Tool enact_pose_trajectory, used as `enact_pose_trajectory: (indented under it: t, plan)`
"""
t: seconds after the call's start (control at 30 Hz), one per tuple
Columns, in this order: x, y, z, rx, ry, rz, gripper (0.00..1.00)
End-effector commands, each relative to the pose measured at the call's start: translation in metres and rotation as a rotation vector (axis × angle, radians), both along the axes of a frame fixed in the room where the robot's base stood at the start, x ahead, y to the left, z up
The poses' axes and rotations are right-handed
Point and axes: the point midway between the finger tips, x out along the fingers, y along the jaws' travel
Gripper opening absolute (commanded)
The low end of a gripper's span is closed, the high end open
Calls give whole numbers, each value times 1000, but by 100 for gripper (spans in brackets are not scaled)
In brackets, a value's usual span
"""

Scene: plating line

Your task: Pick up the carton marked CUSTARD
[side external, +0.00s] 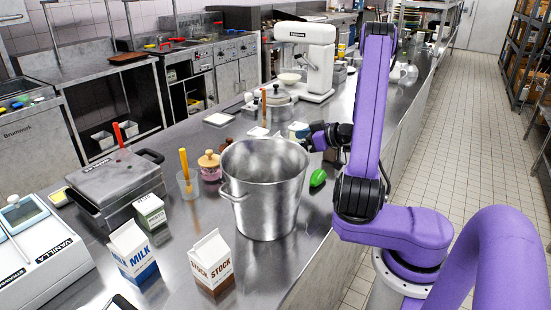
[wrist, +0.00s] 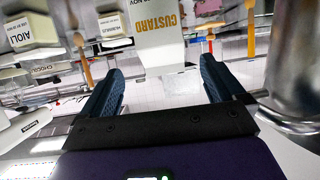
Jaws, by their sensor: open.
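The carton marked CUSTARD (wrist: 157,42) is white with yellow lettering. In the wrist view it stands beyond my gripper (wrist: 162,66), at the top centre between the two fingers. In the side external view my gripper (side external: 314,140) is low over the counter, behind the pot's right rim. I cannot make out the CUSTARD label in that view.
A large steel pot (side external: 262,190) stands close beside my gripper, and fills the wrist view's right edge (wrist: 297,60). A green pepper (side external: 318,178) lies right of it. MILK (side external: 135,255) and STOCK (side external: 211,265) cartons stand in front. An AIOLI container (wrist: 30,32) is at the wrist view's left.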

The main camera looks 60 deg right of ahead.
Motion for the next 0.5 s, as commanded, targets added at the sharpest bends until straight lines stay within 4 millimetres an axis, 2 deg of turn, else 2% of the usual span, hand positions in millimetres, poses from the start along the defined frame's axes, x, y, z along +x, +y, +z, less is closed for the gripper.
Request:
enact_pose_trajectory:
  t: [0.1,0.37,0.5]
  plan:
    - [16,2,-7,1,1,4,96]
    - [31,4,-14,0,0,2,96]
    - [46,7,-24,1,1,4,96]
